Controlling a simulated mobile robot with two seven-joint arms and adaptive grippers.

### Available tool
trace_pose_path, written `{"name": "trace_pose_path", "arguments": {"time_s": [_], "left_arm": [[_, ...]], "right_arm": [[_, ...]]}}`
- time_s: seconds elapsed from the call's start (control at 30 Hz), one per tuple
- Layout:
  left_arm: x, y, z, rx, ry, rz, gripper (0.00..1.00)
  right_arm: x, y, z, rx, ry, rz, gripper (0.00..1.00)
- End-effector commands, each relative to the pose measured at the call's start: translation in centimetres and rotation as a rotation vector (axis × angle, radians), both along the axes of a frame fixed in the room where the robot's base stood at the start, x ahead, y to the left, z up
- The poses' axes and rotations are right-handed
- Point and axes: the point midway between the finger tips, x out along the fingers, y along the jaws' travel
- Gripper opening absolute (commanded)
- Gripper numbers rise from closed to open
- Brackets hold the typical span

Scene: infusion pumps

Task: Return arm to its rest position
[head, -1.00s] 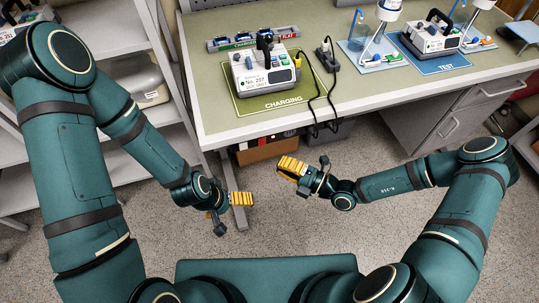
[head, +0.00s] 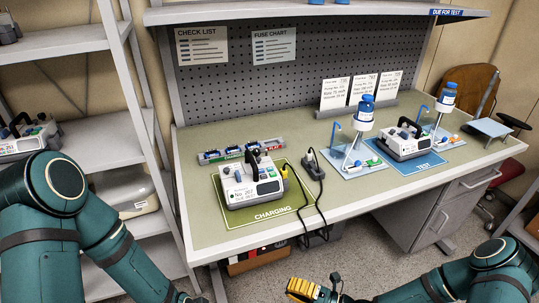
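My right gripper (head: 302,288) shows at the bottom edge of the head view, its yellow fingers in the air in front of the workbench, pointing left. Nothing shows between the fingers, and whether they are open or shut is unclear. My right arm (head: 460,283) comes in from the lower right. My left arm (head: 95,235) reaches down past the bottom edge at the left, and its gripper is out of view. Neither visible arm touches the bench.
The workbench (head: 225,225) carries a pump (head: 250,188) on the green CHARGING mat (head: 270,213) and another pump (head: 405,143) on the blue TEST mat (head: 425,164). Drip stands hold bottles. A grey shelf (head: 135,130) stands at left. Floor shows in front of the bench.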

Motion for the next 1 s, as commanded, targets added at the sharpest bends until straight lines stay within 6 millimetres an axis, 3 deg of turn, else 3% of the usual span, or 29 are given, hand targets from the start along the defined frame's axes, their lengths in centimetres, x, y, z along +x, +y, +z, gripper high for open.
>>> {"name": "trace_pose_path", "arguments": {"time_s": [0.13,0.27,0.4,0.5,0.67,0.83,0.87,1.0], "left_arm": [[0.0,0.0,0.0,0.000,0.000,0.000,1.00],[0.0,0.0,0.0,0.000,0.000,0.000,1.00],[0.0,0.0,0.0,0.000,0.000,0.000,1.00],[0.0,0.0,0.0,0.000,0.000,0.000,1.00],[0.0,0.0,0.0,0.000,0.000,0.000,1.00],[0.0,0.0,0.0,0.000,0.000,0.000,1.00],[0.0,0.0,0.0,0.000,0.000,0.000,1.00],[0.0,0.0,0.0,0.000,0.000,0.000,1.00]], "right_arm": [[-1.5,1.4,-0.2,-0.081,-0.062,0.097,0.00],[-6.3,4.3,-1.3,-0.322,-0.294,0.398,0.00],[-12.1,4.4,-3.9,-0.633,-0.745,0.840,0.00],[-13.9,2.7,-5.5,-0.806,-1.135,1.139,0.00],[-12.4,0.0,-6.3,-0.979,-1.803,1.528,0.00],[-9.2,-0.4,-5.0,-1.036,-2.366,1.744,0.00],[-8.8,-0.3,-4.7,1.014,2.375,-1.719,0.00],[-7.8,0.0,-3.9,0.918,2.300,-1.587,0.00]]}}
